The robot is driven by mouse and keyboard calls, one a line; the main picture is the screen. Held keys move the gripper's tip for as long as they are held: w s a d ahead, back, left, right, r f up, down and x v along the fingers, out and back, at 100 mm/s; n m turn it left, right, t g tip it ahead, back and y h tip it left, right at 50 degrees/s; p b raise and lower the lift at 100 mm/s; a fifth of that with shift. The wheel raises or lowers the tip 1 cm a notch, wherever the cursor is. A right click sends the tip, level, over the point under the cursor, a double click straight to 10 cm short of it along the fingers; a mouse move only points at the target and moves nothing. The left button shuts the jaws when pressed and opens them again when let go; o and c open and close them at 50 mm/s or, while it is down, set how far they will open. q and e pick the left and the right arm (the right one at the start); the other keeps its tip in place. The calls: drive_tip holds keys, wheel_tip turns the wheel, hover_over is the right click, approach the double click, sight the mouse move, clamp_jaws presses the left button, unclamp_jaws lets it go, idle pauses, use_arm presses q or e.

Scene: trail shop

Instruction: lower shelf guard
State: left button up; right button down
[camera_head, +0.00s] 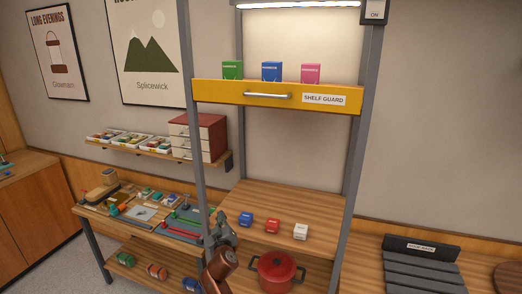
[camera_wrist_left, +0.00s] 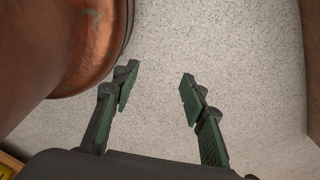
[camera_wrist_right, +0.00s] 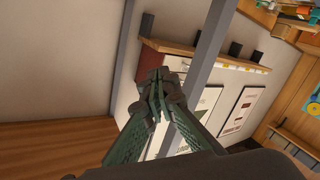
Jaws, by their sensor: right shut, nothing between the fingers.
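The yellow shelf guard (camera_head: 225,94) spans the two grey front posts high on the rack. It has a silver bar handle (camera_head: 268,96) and a white SHELF GUARD label (camera_head: 323,99). Green (camera_head: 232,70), blue (camera_head: 271,71) and pink (camera_head: 310,73) boxes show above its top edge. My right gripper (camera_head: 222,222) is well below the guard, near the left post and the lower wooden shelf. In the right wrist view its fingers (camera_wrist_right: 158,82) are together and empty. My left gripper (camera_wrist_left: 155,82) is open and empty above the floor, seen only in the left wrist view.
A red pot (camera_head: 277,272) stands below. A cluttered workbench (camera_head: 90,209) is at left, a dark slatted rack (camera_head: 420,268) at right. Space before the guard is clear.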

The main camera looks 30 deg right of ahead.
drive_tip(key=s+r+m+t+h, duration=0.2)
drive_tip(key=s+r+m+h, duration=0.1)
drive_tip(key=r, duration=1.9)
drive_tip(key=m+h, duration=0.6)
approach(261, 94)
drive_tip(key=w+a+f, duration=0.3)
drive_tip(key=w+a, duration=0.1)
drive_tip(key=w, duration=0.1)
use_arm(q)
drive_tip(key=shift+w+r+p, duration=0.35)
drive_tip(key=shift+w+r, duration=0.1)
drive_tip(key=shift+w, duration=0.15)
use_arm(e)
drive_tip(key=s+d+r+m+g+h, duration=0.1)
drive_tip(key=s+r+m+g+h, duration=0.1)
drive_tip(key=s+r, duration=0.4)
drive_tip(key=shift+d+r+m+g+h, duration=0.3)
drive_tip(key=shift+r+m+h, duration=0.2)
drive_tip(key=shift+r+h, duration=0.1)
drive_tip(key=p+x, duration=0.4)
drive_tip(key=x, duration=0.6)
use_arm(q)
drive_tip(key=shift+a+r, duration=0.1)
drive_tip(key=shift+r, duration=1.9)
use_arm(e)
drive_tip(key=shift+w+d+f, duration=0.1)
drive_tip(key=shift+f, duration=0.95)
drive_tip(key=shift+w+d+f, duration=0.1)
drive_tip(key=shift+f, duration=0.9)
